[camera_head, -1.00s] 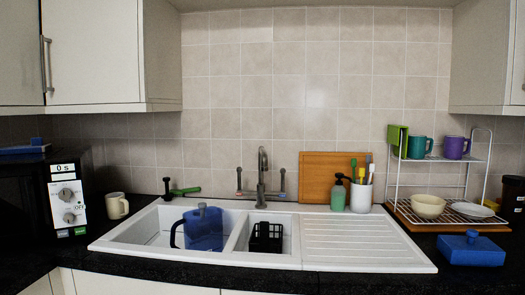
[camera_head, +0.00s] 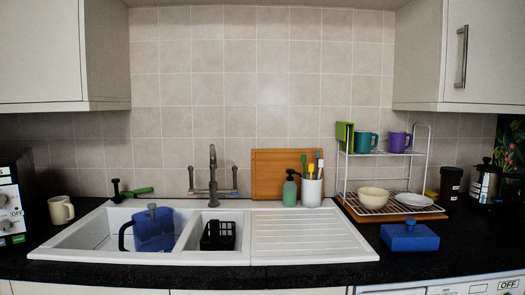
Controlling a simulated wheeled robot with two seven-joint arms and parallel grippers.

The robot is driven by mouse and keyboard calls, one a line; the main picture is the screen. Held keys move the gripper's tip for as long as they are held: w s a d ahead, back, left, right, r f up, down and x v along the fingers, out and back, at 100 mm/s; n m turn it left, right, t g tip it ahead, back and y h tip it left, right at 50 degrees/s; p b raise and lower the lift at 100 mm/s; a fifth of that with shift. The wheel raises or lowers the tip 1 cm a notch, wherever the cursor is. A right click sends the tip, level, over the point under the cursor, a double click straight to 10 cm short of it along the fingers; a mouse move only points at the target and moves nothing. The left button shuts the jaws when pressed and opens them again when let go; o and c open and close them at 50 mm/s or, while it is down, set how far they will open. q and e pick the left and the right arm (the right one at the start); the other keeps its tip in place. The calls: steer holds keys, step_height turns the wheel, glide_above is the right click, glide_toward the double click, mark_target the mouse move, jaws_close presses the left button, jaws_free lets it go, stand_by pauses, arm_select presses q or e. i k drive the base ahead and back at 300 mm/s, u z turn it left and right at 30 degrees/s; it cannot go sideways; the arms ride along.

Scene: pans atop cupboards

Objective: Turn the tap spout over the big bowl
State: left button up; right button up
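The grey tap (camera_head: 213,178) stands upright at the back rim of the white sink (camera_head: 300,236). It has a tall curved spout and a lever on each side. The spout appears to point forward, roughly toward the small bowl, which holds a black basket (camera_head: 218,235). The big bowl (camera_head: 104,238) is on the left of the sink. A blue jug (camera_head: 154,231) with a grey lid knob stands in it. Neither of my grippers is in view.
A ribbed drainer fills the sink's right side. Behind it are a wooden board (camera_head: 270,172), a soap bottle (camera_head: 290,190) and a white utensil holder (camera_head: 312,190). A dish rack (camera_head: 346,165) and a blue box (camera_head: 409,238) stand right. A cream mug (camera_head: 61,210) stands left.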

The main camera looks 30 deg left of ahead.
mark_target(212, 156)
steer(key=z, duration=0.05)
steer(key=i, duration=0.25)
steer(key=u, duration=0.95)
